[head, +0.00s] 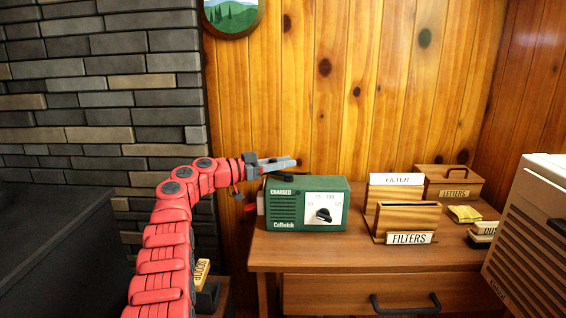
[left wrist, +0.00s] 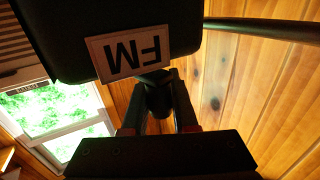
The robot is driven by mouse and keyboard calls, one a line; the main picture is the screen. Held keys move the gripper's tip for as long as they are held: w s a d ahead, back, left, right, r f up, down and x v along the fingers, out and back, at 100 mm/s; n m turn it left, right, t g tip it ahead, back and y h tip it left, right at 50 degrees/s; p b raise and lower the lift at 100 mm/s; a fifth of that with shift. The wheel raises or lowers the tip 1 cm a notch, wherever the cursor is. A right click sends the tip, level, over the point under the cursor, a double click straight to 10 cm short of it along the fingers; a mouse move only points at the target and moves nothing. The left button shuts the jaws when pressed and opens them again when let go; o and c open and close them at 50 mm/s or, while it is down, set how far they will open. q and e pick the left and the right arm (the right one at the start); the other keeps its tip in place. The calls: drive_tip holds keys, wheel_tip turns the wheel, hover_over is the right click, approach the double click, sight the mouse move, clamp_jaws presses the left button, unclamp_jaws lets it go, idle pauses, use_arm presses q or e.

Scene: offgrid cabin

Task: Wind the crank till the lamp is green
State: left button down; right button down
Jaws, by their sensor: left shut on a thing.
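The green radio (head: 284,211) stands upright on the wooden desk, with a CHARGED label and a black tuning knob (head: 323,214) on its front. I cannot make out a lit lamp by the label. My left gripper (head: 282,163) is at the radio's upper left, above its top edge. In the left wrist view, my left gripper (left wrist: 160,112) is shut on a dark round knob (left wrist: 157,92), which looks like the crank's grip. An FM label (left wrist: 134,49) shows upside down beside it. The rest of the crank is mostly hidden. My right gripper is out of view.
On the desk (head: 345,257), a FILTERS holder (head: 407,220), a LETTERS box (head: 449,186) and a yellow cloth (head: 464,213) stand right of the radio. A pale slatted appliance (head: 540,240) is at far right. A brick wall (head: 100,90) rises at left.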

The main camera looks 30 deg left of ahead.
use_arm(q)
drive_tip(key=shift+f, duration=0.1)
drive_tip(key=c, duration=0.7)
unclamp_jaws()
drive_tip(key=p+v, duration=0.2)
drive_tip(key=v, duration=1.5)
drive_tip(key=shift+a, duration=0.2)
